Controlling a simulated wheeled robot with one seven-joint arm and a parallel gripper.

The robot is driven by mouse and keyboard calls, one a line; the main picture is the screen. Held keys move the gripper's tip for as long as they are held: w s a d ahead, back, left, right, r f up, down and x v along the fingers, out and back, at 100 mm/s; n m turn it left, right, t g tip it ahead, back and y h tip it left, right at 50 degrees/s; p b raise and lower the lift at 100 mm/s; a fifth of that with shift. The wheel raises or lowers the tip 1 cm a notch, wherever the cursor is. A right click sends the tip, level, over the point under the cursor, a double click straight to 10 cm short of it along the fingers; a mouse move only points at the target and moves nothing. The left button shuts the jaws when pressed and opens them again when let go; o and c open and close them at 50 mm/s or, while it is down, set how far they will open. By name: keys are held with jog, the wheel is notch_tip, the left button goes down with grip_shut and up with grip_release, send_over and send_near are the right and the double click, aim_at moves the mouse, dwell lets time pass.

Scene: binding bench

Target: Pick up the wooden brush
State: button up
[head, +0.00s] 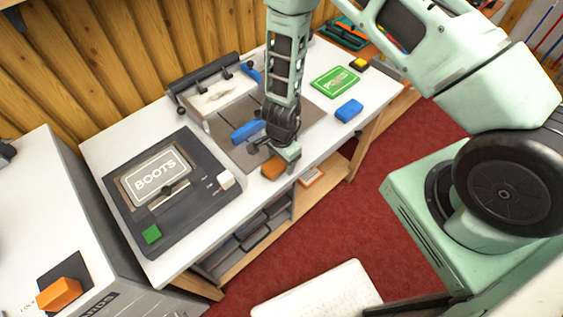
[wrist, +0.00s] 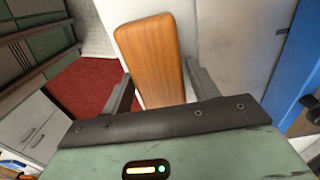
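The wooden brush (wrist: 150,60) is an orange-brown block with rounded corners in the wrist view. It lies between the two fingers of my gripper (wrist: 159,80), and its near end is hidden behind the palm. A narrow gap seems to show on each side of it, so the fingers look open around it. In the head view the brush (head: 272,169) is at the front edge of the white bench (head: 325,135). My gripper (head: 287,158) is low over it, just to its right. Whether the fingers touch it is not clear there.
A black press marked BOOTS (head: 205,210) stands left on the bench. A blue block (head: 349,110) and a green PO... card (head: 335,82) lie to the right. Another blue object (head: 246,131) is behind my gripper. An orange block (head: 59,293) sits on the left cabinet.

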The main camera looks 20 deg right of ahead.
jog(key=c, duration=0.7)
notch_tip(320, 180, up, 10)
jog(key=shift+r+p, duration=0.1)
jog(key=shift+p, duration=0.65)
jog(key=o, duration=0.5)
jog(key=c, duration=0.3)
jog(key=shift+d, duration=0.1)
